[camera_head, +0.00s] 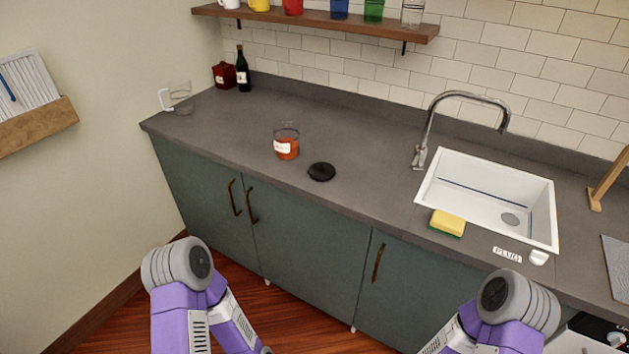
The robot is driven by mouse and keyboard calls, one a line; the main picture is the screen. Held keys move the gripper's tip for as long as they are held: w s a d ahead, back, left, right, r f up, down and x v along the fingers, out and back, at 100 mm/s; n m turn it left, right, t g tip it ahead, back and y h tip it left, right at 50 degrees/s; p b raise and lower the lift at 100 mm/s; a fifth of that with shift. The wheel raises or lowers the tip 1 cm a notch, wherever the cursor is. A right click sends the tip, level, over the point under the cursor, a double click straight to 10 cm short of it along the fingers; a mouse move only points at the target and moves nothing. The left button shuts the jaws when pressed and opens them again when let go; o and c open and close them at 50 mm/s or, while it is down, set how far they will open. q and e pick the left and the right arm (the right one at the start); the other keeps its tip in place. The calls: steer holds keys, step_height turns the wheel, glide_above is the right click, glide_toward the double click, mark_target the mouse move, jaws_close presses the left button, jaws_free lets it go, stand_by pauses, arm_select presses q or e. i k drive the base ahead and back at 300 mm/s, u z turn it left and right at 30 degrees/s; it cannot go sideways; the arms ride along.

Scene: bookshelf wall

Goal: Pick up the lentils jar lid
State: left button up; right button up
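A glass jar (287,143) with orange-red contents and a white label stands open-topped on the grey counter; the label is too small to read. A round black lid (321,172) with a small knob lies on the counter just right of the jar, near the front edge, apart from the jar. My two purple arms show at the bottom of the view, in front of the cabinets and well short of the lid. Neither gripper is visible.
The grey counter (370,192) is clear around the lid. A white sink (487,198) with a tall faucet (428,125) and a yellow sponge (447,223) are to the right.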

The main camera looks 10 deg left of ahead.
mark_target(320, 171)
steer(key=u, duration=1.35)
steer(key=i, duration=0.95)
steer(key=z, duration=1.8)
